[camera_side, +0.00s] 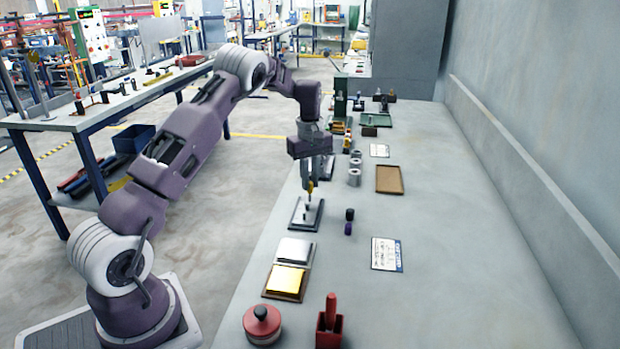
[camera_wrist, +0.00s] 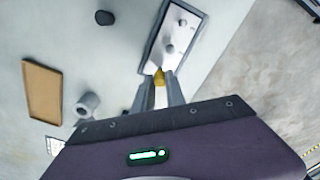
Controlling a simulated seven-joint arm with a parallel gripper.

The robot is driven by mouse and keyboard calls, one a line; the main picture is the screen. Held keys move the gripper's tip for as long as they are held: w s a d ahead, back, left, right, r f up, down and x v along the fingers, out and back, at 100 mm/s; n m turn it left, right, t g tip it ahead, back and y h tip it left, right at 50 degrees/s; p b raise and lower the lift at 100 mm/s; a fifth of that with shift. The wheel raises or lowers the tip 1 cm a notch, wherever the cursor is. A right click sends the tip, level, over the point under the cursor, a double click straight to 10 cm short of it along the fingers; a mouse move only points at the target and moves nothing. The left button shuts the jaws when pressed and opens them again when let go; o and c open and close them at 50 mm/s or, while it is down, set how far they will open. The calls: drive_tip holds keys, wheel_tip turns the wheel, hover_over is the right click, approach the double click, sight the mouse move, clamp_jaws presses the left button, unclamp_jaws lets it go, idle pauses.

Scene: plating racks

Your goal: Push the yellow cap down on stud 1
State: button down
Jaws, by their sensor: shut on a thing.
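My gripper (camera_side: 310,189) points down over a dark-edged rack plate (camera_side: 296,220) and is shut on the small yellow cap (camera_side: 310,184). In the wrist view the yellow cap (camera_wrist: 159,75) sits between the two fingertips (camera_wrist: 160,84), at the near end of the rack plate (camera_wrist: 155,45). Two grey studs stand on the plate there, a nearer one (camera_wrist: 170,49) and a farther one (camera_wrist: 182,23); both look bare. Whether a stud is under the cap is hidden, and I cannot tell whether the cap touches one. No stud number is readable.
A black cap (camera_side: 350,214) and a purple cap (camera_side: 348,229) stand right of the rack. Grey cylinders (camera_side: 354,178) and a brown tray (camera_side: 389,180) are farther back. Silver and gold plates (camera_side: 287,279), a red pot (camera_side: 262,325) and a red holder (camera_side: 329,330) are nearer.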

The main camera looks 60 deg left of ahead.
drive_tip(key=shift+f, duration=1.4)
drive_tip(key=c, duration=1.3)
unclamp_jaws()
wheel_tip(320, 180, up, 7)
drive_tip(key=shift+r, duration=0.1)
